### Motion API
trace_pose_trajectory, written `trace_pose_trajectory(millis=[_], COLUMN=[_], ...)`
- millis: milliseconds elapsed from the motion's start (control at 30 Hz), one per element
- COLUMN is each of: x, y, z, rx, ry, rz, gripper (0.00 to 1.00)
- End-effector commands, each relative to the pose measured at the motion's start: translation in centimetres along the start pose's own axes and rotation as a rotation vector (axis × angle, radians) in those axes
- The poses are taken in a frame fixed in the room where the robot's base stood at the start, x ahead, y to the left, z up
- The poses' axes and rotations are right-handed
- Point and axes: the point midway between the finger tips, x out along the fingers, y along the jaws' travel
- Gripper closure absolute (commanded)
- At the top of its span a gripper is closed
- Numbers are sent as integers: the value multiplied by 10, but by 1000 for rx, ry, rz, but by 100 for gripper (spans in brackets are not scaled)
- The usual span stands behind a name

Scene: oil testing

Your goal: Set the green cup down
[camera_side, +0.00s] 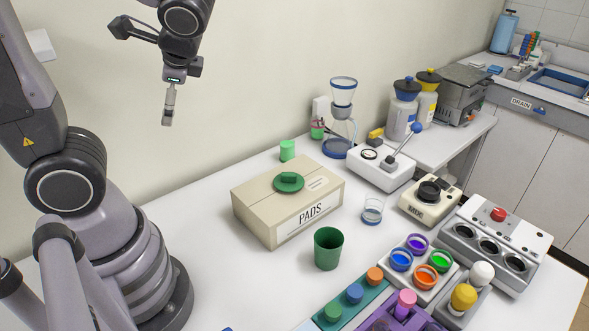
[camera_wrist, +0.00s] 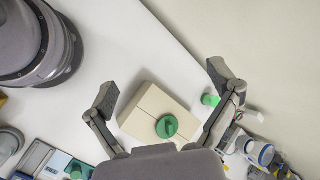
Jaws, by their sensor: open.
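A dark green cup (camera_side: 328,249) stands upright on the white table, in front of the PADS box, in the side view. I cannot make it out in the wrist view. A smaller bright green cup (camera_side: 287,150) stands behind the box; it also shows in the wrist view (camera_wrist: 209,99). A round green lid-like piece (camera_side: 289,182) lies on top of the box and shows in the wrist view (camera_wrist: 167,127). My gripper (camera_side: 168,112) is raised high above the table, apart from everything. Its two fingers are spread wide in the wrist view (camera_wrist: 163,84), with nothing between them.
The PADS box (camera_side: 272,224) takes up the middle of the table (camera_side: 192,214). A small clear glass (camera_side: 372,211) stands right of it. Colored pots, racks and instruments crowd the right and front. The table left of the box is bare.

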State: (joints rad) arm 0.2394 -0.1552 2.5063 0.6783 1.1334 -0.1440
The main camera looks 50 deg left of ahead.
Motion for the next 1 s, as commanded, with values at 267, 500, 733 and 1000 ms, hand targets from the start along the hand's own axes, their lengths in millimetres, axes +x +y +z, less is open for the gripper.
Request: trace_pose_trajectory(millis=[267, 500, 733, 1000], x=[-64, -92, -92, -92], y=[29, 31, 31, 31], z=[18, 20, 20, 20], rx=[-506, -630, -630, -629], ry=[511, 686, 686, 685], rz=[398, 486, 488, 488], gripper=[11, 11, 11, 11])
